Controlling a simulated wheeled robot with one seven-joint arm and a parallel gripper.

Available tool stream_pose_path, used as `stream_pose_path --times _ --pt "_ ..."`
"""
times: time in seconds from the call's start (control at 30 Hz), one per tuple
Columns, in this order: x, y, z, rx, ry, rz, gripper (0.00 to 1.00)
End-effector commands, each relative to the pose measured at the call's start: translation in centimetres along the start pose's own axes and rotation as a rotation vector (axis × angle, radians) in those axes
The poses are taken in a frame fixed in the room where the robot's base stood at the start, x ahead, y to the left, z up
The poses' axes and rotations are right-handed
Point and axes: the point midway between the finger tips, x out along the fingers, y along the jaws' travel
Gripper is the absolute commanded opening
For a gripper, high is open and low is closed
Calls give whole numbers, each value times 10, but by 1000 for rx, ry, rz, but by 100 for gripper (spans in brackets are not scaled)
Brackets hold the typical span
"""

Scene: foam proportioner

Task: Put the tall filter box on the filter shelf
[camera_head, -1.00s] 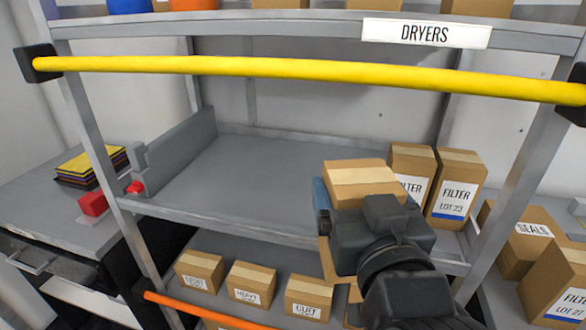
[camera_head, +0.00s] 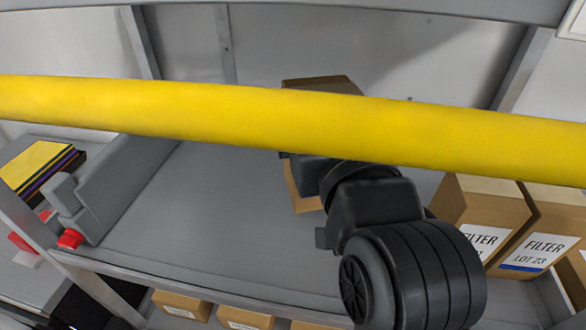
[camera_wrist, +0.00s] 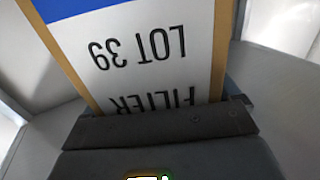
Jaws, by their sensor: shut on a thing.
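The held filter box (camera_head: 305,189) is brown cardboard; in the head view it shows above and below the yellow bar, which hides its middle. In the wrist view the box (camera_wrist: 150,50) fills the top, with a white label reading FILTER LOT 39 upside down and a blue band. My gripper (camera_wrist: 165,118) is shut on the box. In the head view the fingers are mostly hidden behind the bar and my wrist. The box is over the middle shelf (camera_head: 215,225), tilted in the picture. I cannot tell whether it touches the shelf.
A yellow bar (camera_head: 200,113) crosses the shelf front, close to my arm. Two filter boxes stand at the right, one (camera_head: 480,220) beside the LOT 23 box (camera_head: 545,235). A grey divider (camera_head: 120,185) with a red knob (camera_head: 70,239) is at the left. The shelf between is clear.

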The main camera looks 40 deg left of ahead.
Motion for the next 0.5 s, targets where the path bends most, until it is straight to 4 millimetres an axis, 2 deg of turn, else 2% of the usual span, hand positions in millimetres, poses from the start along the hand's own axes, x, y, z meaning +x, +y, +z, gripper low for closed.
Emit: stream_pose_path --times 0.3,0.5 --pt "0 0 49 1 -4 1 54" --pt "0 0 67 1 -2 0 54"
